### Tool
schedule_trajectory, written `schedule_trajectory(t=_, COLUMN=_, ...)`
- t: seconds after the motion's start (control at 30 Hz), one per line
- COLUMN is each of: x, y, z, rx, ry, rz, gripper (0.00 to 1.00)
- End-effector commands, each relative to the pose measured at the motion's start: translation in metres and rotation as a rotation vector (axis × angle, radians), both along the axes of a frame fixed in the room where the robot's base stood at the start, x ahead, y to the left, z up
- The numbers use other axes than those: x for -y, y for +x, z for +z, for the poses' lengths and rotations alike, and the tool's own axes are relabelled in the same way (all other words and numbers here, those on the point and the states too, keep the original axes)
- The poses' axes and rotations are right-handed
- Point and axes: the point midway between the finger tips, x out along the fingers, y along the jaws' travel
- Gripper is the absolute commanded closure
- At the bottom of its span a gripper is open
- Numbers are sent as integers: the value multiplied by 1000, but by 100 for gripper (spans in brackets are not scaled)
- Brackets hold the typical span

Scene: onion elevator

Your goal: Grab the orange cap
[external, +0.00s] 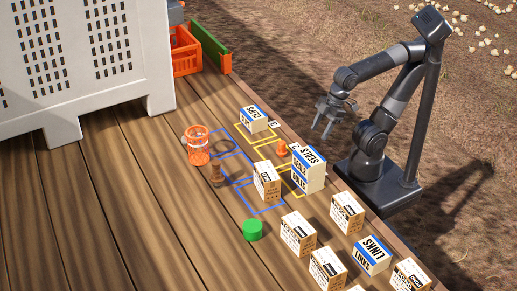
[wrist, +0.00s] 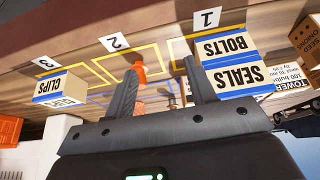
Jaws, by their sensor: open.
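A small orange piece, which looks like the orange cap (external: 282,148), stands on the wooden deck by the yellow outlines, just left of the white box stack. In the wrist view, the orange cap (wrist: 139,70) shows beyond the tip of the left finger, which partly covers what lies behind it. My gripper (external: 325,127) is open and empty. It hangs to the right of the deck's edge, above and apart from the cap. In the wrist view my gripper (wrist: 160,78) has its fingers spread, with nothing between them.
The box stack labelled SEALS and BOLTS (external: 309,170) stands close beside the cap. A CLIPS box (external: 254,119), a cardboard box (external: 266,181), an orange bucket (external: 198,146) and a green cylinder (external: 252,230) are nearby. Several more boxes stand at the lower right.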

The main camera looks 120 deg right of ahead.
Motion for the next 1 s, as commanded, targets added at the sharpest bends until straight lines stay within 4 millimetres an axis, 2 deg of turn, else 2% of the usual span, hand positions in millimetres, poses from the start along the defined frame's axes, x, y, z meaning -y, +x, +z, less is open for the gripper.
schedule_trajectory(t=0.3, x=29, y=61, z=27, rx=-229, ry=-39, rz=81, gripper=49)
schedule_trajectory(t=0.57, x=56, y=105, z=36, rx=-392, ry=-42, rz=153, gripper=49)
schedule_trajectory(t=0.8, x=67, y=120, z=33, rx=-450, ry=-37, rz=181, gripper=49)
schedule_trajectory(t=1.0, x=67, y=120, z=3, rx=-454, ry=-36, rz=183, gripper=49)
